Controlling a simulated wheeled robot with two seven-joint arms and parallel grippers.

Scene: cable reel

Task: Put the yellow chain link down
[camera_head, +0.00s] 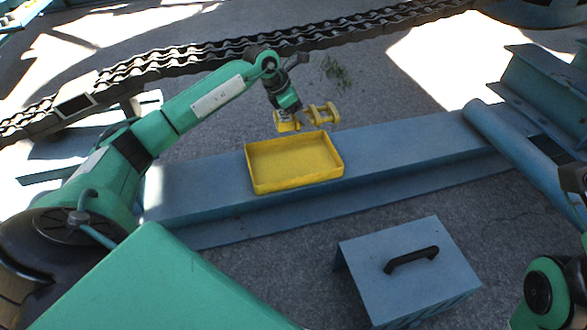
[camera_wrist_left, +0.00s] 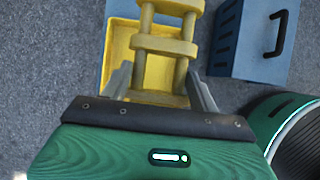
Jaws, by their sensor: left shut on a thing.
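The yellow chain link (camera_head: 322,113) is held by my left gripper (camera_head: 287,115), above and just behind the far edge of the yellow tray (camera_head: 252,178). In the left wrist view, the link (camera_wrist_left: 165,45) sits between the two fingers of the left gripper (camera_wrist_left: 160,88), which are shut on it. The tray (camera_wrist_left: 112,48) shows below the link there. The tray looks empty in the head view and rests on a blue beam. Part of my right arm shows at the lower right edge of the head view, but its gripper cannot be made out.
The blue beam (camera_head: 410,140) runs across the middle under the tray. A blue box with a black handle (camera_head: 365,275) stands on the ground in front. A heavy dark chain (camera_head: 215,52) lies behind. More blue steel beams (camera_head: 545,85) are at the right.

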